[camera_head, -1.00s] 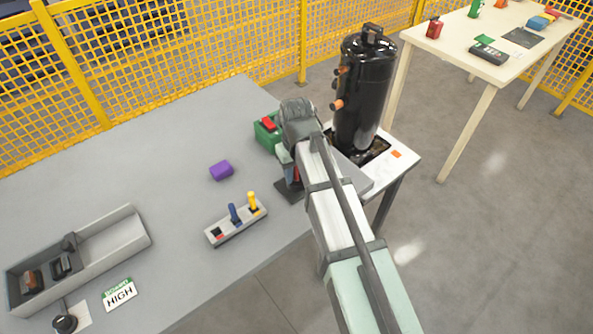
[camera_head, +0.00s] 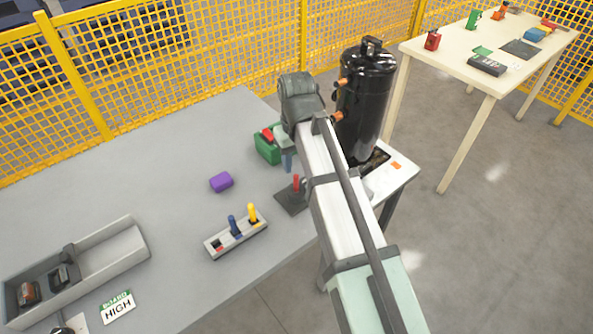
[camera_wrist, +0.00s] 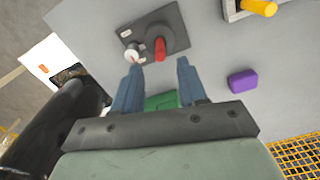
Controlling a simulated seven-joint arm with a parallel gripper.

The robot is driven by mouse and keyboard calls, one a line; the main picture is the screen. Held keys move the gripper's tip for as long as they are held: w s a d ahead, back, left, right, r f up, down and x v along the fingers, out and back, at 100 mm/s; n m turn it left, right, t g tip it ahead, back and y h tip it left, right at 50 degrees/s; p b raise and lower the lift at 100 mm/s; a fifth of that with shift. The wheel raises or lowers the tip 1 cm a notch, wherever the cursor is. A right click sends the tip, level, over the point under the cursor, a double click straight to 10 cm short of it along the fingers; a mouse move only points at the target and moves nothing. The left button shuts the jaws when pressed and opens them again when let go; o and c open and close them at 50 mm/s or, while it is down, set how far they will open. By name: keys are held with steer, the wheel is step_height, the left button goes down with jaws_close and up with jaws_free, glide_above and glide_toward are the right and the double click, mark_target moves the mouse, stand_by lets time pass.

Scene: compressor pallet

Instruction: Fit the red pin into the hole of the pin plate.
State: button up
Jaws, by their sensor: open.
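The red pin (camera_head: 296,184) stands upright on the dark pin plate (camera_head: 287,203) near the table's right edge. In the wrist view the red pin (camera_wrist: 160,48) rises from a round dark spot on the pin plate (camera_wrist: 178,30); how deep it sits is hidden. My gripper (camera_wrist: 159,63) is open and empty, its two blue fingers apart, with clear space between them and the pin. In the head view my gripper (camera_head: 287,161) is above and behind the plate, partly hidden by my arm.
A pin rack (camera_head: 236,239) holds a blue pin (camera_head: 234,226) and a yellow pin (camera_head: 252,213). A purple block (camera_head: 221,182) lies nearby. A green box (camera_head: 267,147) and the black compressor (camera_head: 364,100) stand close to my gripper. A grey tray (camera_head: 115,250) is at left.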

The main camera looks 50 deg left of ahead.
steer(key=shift+r, duration=1.55)
